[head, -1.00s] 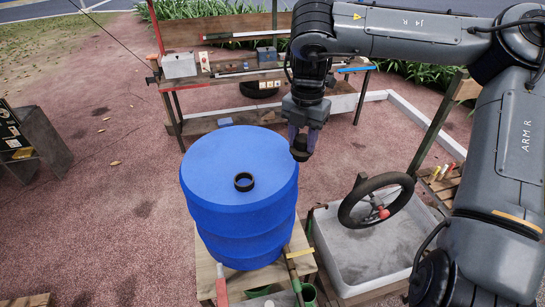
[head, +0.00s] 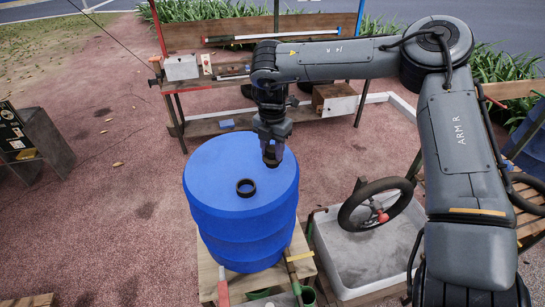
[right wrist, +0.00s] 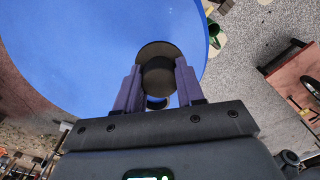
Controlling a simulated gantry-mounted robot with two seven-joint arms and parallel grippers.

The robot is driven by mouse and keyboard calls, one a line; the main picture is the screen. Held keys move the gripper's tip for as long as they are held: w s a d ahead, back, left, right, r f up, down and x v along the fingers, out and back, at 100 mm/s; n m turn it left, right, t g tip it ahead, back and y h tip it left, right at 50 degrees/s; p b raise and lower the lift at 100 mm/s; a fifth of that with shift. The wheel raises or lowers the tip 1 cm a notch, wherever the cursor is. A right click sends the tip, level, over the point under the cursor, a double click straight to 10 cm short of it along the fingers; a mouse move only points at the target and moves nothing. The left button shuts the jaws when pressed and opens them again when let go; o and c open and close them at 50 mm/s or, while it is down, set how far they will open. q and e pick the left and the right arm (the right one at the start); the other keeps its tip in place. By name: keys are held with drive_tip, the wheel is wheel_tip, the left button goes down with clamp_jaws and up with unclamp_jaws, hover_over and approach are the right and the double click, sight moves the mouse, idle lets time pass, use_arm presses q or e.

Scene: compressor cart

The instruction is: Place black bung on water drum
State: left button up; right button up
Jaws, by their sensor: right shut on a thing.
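The blue water drum (head: 222,170) stands upright with a raised black ring, its opening (head: 246,188), on the top. My right gripper (head: 271,150) is over the far right part of the drum top and points down. It is shut on the black bung (head: 271,160), which is small and dark in the head view. In the right wrist view the bung (right wrist: 159,75) sits between the two purple fingers, and part of the ring (right wrist: 157,104) shows beyond it. The bung is apart from the ring. My left gripper is not in view.
The drum stands on a wooden stand (head: 212,276). A grey tray (head: 365,263) with a black wheel (head: 352,207) is to its right. A wooden bench (head: 215,83) with tools is behind. A dark cabinet (head: 47,140) stands at the far left.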

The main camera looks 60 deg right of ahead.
sight(272, 159)
wheel_tip(272, 159, down, 3)
drive_tip(key=shift+p, duration=0.55)
drive_tip(key=shift+f, duration=0.2)
drive_tip(key=shift+f, duration=0.1)
drive_tip(key=shift+f, duration=0.1)
drive_tip(key=o, duration=1)
